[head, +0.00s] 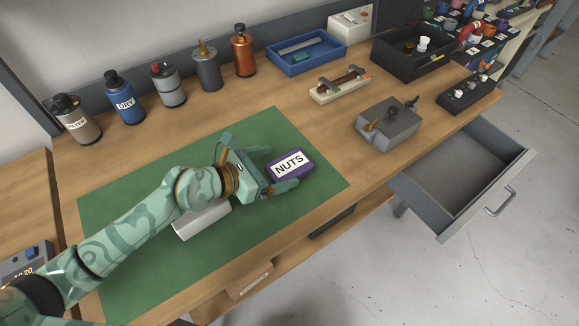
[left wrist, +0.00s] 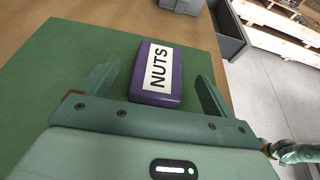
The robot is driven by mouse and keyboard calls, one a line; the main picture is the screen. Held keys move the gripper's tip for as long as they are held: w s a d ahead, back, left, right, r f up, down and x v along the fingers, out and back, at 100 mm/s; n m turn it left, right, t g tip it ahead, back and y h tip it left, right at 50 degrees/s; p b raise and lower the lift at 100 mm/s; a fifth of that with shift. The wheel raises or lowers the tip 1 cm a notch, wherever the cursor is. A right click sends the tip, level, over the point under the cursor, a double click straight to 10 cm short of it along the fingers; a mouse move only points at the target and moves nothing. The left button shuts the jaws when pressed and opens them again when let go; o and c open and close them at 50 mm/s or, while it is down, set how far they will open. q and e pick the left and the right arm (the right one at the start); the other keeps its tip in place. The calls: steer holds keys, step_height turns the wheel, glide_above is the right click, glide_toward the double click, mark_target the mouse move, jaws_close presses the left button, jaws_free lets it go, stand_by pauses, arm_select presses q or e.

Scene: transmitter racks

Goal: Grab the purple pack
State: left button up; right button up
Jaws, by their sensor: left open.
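The purple pack (head: 290,167) lies on the green mat (head: 135,215) and has a white label reading NUTS. My left gripper (head: 277,169) is open, with its fingers on either side of the pack in the head view. In the left wrist view the purple pack (left wrist: 157,74) sits between the two spread fingers of my left gripper (left wrist: 158,92), mostly ahead of their tips, with a gap on each side. The fingers do not appear closed on it. My right gripper is not in view.
A light grey block (head: 202,219) lies on the mat under my left arm. A grey metal box (head: 388,125) stands right of the mat. Bottles, including a blue one (head: 124,100), line the back. An open drawer (head: 470,170) juts out at the right.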

mark_target(292, 163)
arm_select(q)
steer(key=b+x, duration=0.1)
steer(key=x, duration=0.4)
steer(key=shift+r, duration=0.1)
steer(key=c, duration=1.2)
steer(key=shift+o, duration=0.2)
